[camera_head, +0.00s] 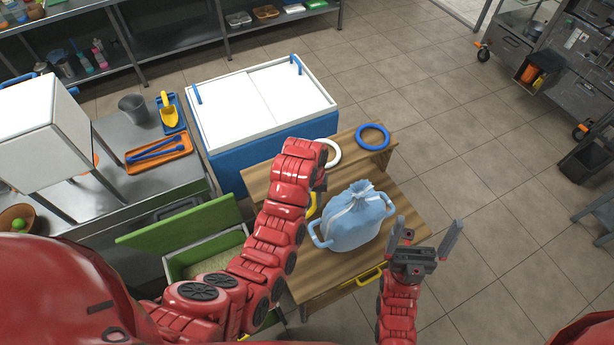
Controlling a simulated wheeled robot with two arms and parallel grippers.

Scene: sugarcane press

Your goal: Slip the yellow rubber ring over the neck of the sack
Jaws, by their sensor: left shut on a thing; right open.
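The light blue sack (352,222) stands on the wooden table, with its gathered neck (361,190) pointing up and a loop handle on each side. The yellow rubber ring (313,206) shows only in part, just left of the sack's neck and apart from it. My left gripper (321,184) is shut on the ring; its fingers are mostly hidden behind my red arm. My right gripper (426,236) is open and empty, to the right of the sack, with its fingers pointing up in the picture.
A white ring (333,153) and a blue ring (373,137) lie on the table's raised back ledge (352,151). A blue and white chest (262,100) stands behind. An open green-lidded bin (190,230) is at left.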

